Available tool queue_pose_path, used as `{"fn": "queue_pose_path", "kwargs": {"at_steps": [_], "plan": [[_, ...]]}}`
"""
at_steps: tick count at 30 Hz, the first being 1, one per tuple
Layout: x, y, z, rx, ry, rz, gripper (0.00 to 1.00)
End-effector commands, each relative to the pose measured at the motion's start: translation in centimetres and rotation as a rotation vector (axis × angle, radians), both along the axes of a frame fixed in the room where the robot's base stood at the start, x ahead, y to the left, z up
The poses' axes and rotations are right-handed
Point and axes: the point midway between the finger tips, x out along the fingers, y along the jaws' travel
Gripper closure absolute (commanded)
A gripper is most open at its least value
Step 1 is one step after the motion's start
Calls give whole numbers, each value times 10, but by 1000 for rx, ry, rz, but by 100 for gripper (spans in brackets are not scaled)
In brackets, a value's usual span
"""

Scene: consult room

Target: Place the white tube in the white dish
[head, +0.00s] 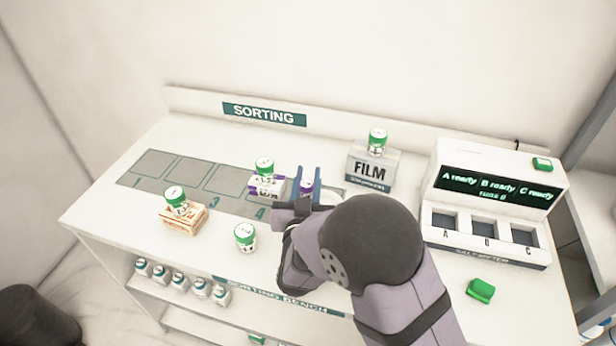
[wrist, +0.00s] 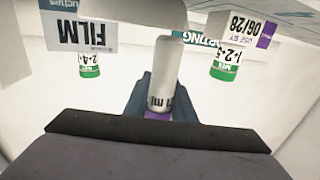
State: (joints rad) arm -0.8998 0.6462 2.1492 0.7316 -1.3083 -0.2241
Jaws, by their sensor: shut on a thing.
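My gripper (head: 307,178) is shut on the white tube (wrist: 167,65), which has a purple end and dark print. In the head view only a small purple and white part of the tube (head: 307,187) shows between the blue fingers. The white dish (head: 334,193) is on the bench just right of the fingers, mostly hidden by my arm. In the wrist view the pale underside-like curve of the dish (wrist: 120,12) is at the top, beside the tube's far end. I cannot tell whether they touch.
A green-lidded tub on a purple-marked box (head: 266,187) stands close left of my gripper. The FILM box (head: 370,170) with another tub is behind right. A tub on a wooden block (head: 184,218) and a lone tub (head: 245,237) are left. A machine (head: 490,205) stands right.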

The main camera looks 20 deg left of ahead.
Motion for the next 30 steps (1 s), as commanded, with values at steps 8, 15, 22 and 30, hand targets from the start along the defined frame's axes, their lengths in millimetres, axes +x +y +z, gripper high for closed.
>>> {"fn": "queue_pose_path", "kwargs": {"at_steps": [8,15,22,30], "plan": [[0,0,-1,1,-1,0,98],[0,0,-6,1,-1,0,72],[0,0,-5,0,-1,0,58],[0,0,0,0,-1,0,58]]}}
